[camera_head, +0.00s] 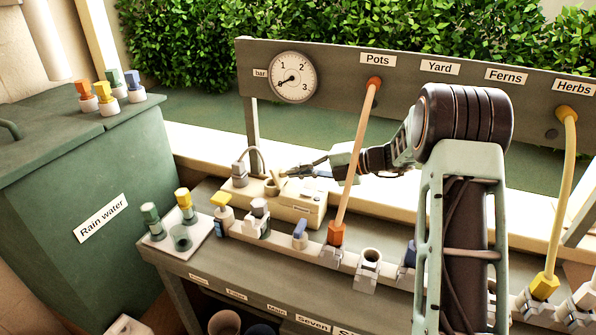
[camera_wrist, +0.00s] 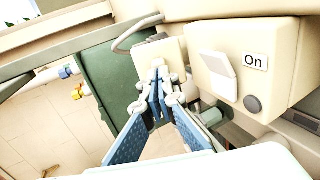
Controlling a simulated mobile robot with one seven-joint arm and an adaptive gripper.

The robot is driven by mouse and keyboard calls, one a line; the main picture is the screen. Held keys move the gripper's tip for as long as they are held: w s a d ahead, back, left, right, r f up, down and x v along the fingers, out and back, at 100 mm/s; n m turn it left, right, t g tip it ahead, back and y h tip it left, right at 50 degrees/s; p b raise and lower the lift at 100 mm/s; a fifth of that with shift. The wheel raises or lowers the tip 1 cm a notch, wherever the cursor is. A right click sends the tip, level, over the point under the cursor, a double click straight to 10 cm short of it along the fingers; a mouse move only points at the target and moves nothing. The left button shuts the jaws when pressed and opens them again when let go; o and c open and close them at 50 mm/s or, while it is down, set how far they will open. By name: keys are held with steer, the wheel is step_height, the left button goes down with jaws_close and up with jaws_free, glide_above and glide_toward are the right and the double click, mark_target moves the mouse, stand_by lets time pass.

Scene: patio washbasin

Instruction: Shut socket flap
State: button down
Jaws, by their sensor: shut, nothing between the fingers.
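My gripper (camera_head: 284,173) is at the back of the bench, with its fingers close together and nothing seen between them. In the wrist view its blue-padded fingers (camera_wrist: 157,72) converge in front of a small cream block (camera_wrist: 166,49) with a grey cable. This block (camera_head: 239,182) also shows left of the gripper in the head view. I cannot tell whether the fingertips touch it. A cream box (camera_head: 306,197) stands just right of it, with an "On" label (camera_wrist: 254,61), a pale tilted plate (camera_wrist: 215,76) and a dark round button (camera_wrist: 252,104). Which part is the socket flap is unclear.
An orange hose (camera_head: 355,165) rises in front of my arm to the "Pots" board. Several connectors line the bench front, including a blue-topped one (camera_head: 300,234). A green rain-water tank (camera_head: 90,185) stands at the left. A pressure gauge (camera_head: 292,77) is above.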

mark_target(279, 169)
steer(key=shift+w+a+r+p, duration=0.2)
steer(key=shift+a+r+p, duration=0.35)
steer(key=shift+p, duration=1.45)
steer(key=shift+w+a+r+p, duration=0.1)
steer(key=shift+a+r+p, duration=0.25)
steer(key=shift+p, duration=0.85)
steer(key=p, duration=0.1)
steer(key=h+p, duration=0.1)
steer(key=p, duration=0.1)
steer(key=shift+w+a+r+g+h, duration=0.2)
steer(key=shift+a+r+g+h, duration=0.1)
steer(key=shift+a, duration=0.1)
steer(key=p, duration=0.1)
steer(key=a+p, duration=0.1)
steer(key=p, duration=0.1)
steer(key=shift+w+a+f, duration=0.2)
steer(key=shift+w, duration=0.15)
steer(key=shift+w+a+f+p, duration=0.1)
steer(key=shift+w+a+p, duration=0.05)
steer(key=shift+a+p, duration=0.4)
steer(key=shift+p+x, duration=0.75)
steer(key=shift+x, duration=0.7)
steer(key=shift+w+a, duration=0.1)
